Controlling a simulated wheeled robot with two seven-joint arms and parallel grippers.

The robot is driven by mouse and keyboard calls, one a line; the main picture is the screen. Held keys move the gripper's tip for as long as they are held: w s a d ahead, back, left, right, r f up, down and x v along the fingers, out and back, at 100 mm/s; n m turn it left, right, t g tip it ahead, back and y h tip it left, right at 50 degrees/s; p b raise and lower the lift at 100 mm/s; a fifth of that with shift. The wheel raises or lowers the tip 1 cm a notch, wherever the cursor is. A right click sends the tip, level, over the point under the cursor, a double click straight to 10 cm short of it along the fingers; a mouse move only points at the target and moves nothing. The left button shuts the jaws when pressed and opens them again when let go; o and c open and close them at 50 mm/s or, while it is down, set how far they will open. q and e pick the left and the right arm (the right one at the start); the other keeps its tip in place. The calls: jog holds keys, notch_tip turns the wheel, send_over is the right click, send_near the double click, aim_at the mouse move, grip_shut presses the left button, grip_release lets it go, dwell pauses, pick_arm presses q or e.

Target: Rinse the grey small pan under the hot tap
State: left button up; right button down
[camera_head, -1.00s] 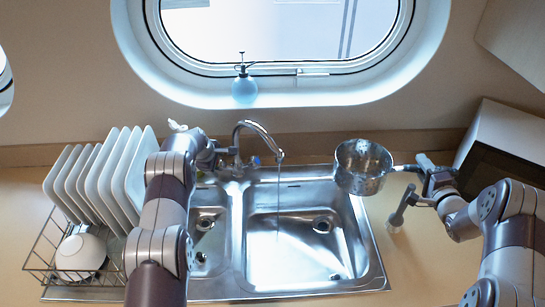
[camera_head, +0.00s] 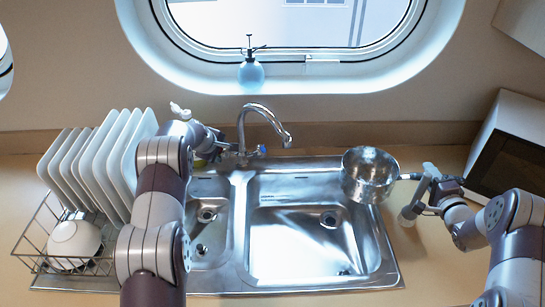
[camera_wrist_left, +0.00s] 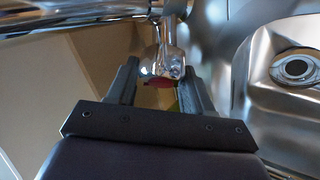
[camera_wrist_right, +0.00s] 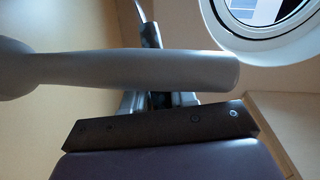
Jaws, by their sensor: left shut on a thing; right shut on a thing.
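The grey small pan (camera_head: 368,178) is held above the sink's right rim, its opening upward; its contents are unclear. My right gripper (camera_head: 431,184) is shut on its handle, and the handle shows as a thin rod in the right wrist view (camera_wrist_right: 149,32). The curved tap (camera_head: 268,113) stands behind the sink (camera_head: 300,228), left of the pan, with no stream visible below its spout. My left gripper (camera_head: 216,146) is shut on the chrome hot tap knob (camera_wrist_left: 162,62), which has a red mark. The blue-marked cold knob (camera_head: 261,150) is to its right.
A rack (camera_head: 38,232) with several white plates (camera_head: 125,165) and a bowl (camera_head: 75,240) stands left. A spray bottle (camera_head: 251,73) is on the window ledge. A dark-fronted box (camera_head: 505,165) stands right. A grey bar (camera_wrist_right: 120,72) crosses close to my right gripper.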

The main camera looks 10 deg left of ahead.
jog(key=shift+r, duration=0.15)
pick_arm(q)
jog(key=o, duration=1)
jog(key=shift+c, duration=0.2)
jog(key=shift+s+a+r, duration=0.1)
jog(key=shift+s+r, duration=0.2)
jog(key=shift+r, duration=0.2)
pick_arm(e)
jog(key=shift+w+f, duration=0.1)
jog(key=shift+f, duration=0.15)
pick_arm(q)
jog(key=b+v, duration=0.2)
jog(key=v, duration=0.9)
pick_arm(e)
jog(key=shift+f, duration=0.95)
pick_arm(q)
jog(key=shift+f, duration=0.15)
